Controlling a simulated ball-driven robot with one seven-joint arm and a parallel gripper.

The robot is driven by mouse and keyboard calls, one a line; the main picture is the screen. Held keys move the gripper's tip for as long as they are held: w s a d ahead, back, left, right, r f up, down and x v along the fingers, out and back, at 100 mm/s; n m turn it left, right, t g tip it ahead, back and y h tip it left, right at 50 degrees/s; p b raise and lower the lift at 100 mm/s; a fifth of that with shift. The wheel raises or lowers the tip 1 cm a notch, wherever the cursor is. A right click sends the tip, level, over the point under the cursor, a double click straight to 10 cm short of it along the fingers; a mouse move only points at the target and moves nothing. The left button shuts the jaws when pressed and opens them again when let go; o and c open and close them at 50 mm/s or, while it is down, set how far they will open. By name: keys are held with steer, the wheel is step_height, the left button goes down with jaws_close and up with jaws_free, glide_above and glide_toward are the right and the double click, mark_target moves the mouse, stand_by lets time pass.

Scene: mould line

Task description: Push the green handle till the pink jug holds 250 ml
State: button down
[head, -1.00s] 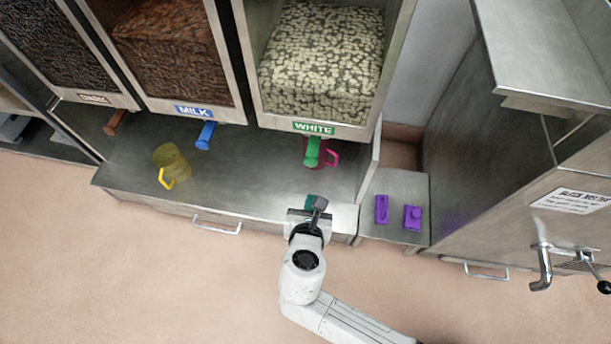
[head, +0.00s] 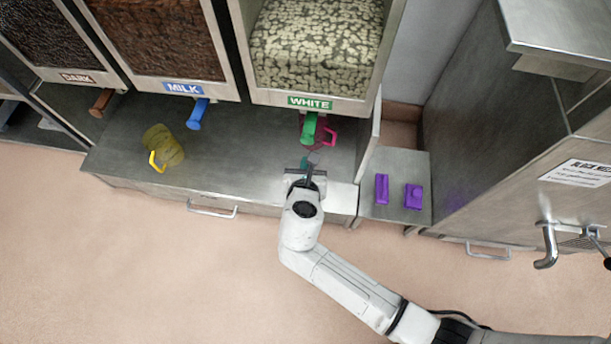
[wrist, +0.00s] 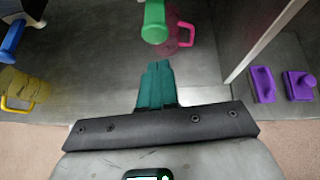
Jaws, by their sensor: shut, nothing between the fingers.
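The green handle (head: 309,129) juts out under the bin labelled WHITE in the head view; it also shows in the wrist view (wrist: 154,22). The pink jug (head: 328,134) stands on the counter beneath it, partly hidden by the handle. In the wrist view the jug (wrist: 178,36) shows its handle to the right; I cannot see how much it holds. My gripper (head: 304,164) is shut and empty, in front of the green handle and apart from it. Its teal fingers (wrist: 157,66) point toward the handle and jug in the wrist view.
A yellow jug (head: 163,147) stands on the counter at left, below the blue handle (head: 198,114) and brown handle (head: 102,102). Two purple objects (head: 382,188) (head: 413,196) lie on a side shelf at right. A metal divider (head: 368,135) stands right of the pink jug.

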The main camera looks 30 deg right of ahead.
mark_target(310, 136)
steer(key=x, duration=0.2)
steer(key=b+x, duration=0.1)
steer(key=x, duration=0.1)
steer(key=shift+w+d+r, duration=0.15)
steer(key=shift+w+r, duration=0.15)
steer(key=shift+w, duration=0.05)
steer(key=shift+w+d+r+b, duration=0.1)
steer(key=shift+w+d+b, duration=0.35)
steer(key=shift+w, duration=0.2)
steer(key=shift+w+d+r, duration=0.1)
steer(key=shift+w+d, duration=0.1)
steer(key=shift+w, duration=0.1)
steer(key=shift+w+d+p, duration=0.6)
steer(key=shift+w+p, duration=0.1)
steer(key=shift+w, duration=0.15)
